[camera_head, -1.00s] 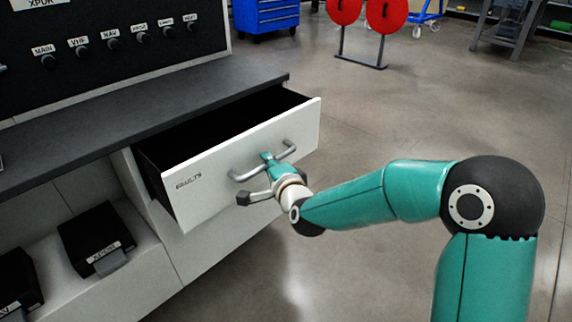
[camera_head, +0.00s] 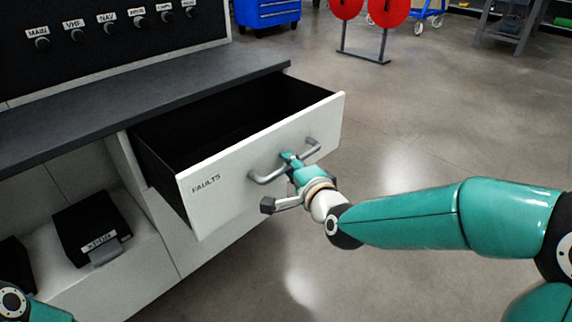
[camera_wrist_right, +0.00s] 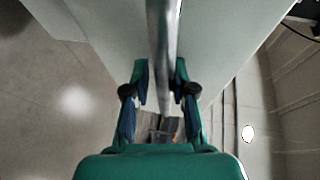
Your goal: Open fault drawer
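The white fault drawer (camera_head: 225,192), labelled FAULTS, is pulled well out from under the dark counter, and its black interior looks empty. Its grey bar handle (camera_head: 265,177) is on the front panel. My right gripper (camera_head: 289,158) is at the middle of this handle. In the right wrist view the handle bar (camera_wrist_right: 164,45) runs between the two fingers of the right gripper (camera_wrist_right: 163,82), which are closed in around it. Only a piece of my left arm shows at the lower left of the head view; its gripper is out of frame.
The dark counter (camera_head: 100,132) runs above the drawer, with a panel of labelled knobs (camera_head: 75,35) behind it. A black XPDR box (camera_head: 90,228) sits on the lower shelf. Open floor lies to the right, with red discs on a stand (camera_head: 387,12) farther back.

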